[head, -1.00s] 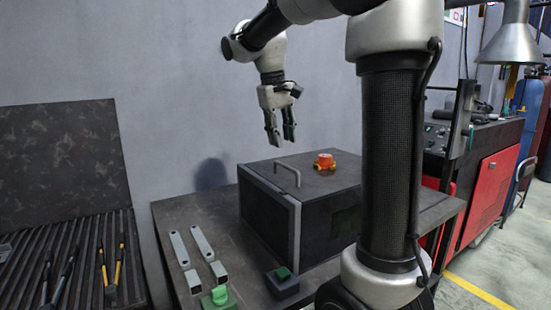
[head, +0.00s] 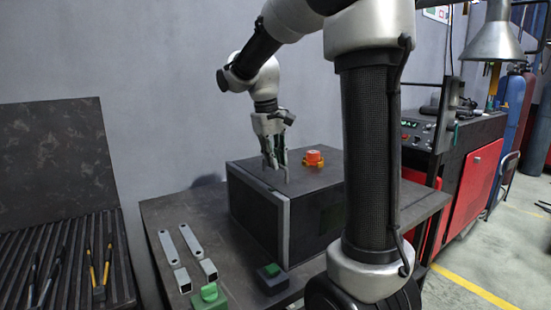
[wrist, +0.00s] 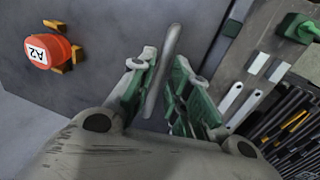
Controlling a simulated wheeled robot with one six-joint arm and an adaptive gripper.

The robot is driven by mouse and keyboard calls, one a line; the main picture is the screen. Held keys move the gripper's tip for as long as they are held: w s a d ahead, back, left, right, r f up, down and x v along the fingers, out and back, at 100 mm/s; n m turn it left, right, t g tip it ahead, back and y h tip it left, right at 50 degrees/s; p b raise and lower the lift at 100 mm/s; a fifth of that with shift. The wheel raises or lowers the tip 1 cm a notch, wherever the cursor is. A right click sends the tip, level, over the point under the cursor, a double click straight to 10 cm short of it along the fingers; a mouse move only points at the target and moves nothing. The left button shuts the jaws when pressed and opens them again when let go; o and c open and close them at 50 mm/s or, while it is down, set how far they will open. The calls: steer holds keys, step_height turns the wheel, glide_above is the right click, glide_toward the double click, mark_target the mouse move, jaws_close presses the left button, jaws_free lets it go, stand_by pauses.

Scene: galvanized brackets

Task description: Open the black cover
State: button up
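The black cover (head: 300,182) is the flat top of a dark box on the workbench, lying closed. It carries a grey bar handle (wrist: 167,58) near its left edge. My gripper (head: 276,165) points down at that handle. In the wrist view its green-padded fingers (wrist: 163,88) are apart, one on each side of the handle, with gaps visible. I cannot tell whether either finger touches it. In the head view the fingers hide part of the handle.
A red-orange part labelled A2 (wrist: 42,52) sits on the cover beside the handle. Grey metal brackets (head: 193,243), a green-topped block (head: 209,297) and another small green-topped block (head: 271,277) lie on the workbench (head: 155,212). A ribbed rack with tools (head: 60,250) stands left.

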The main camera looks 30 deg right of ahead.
jaws_close()
steer(key=shift+d, duration=0.15)
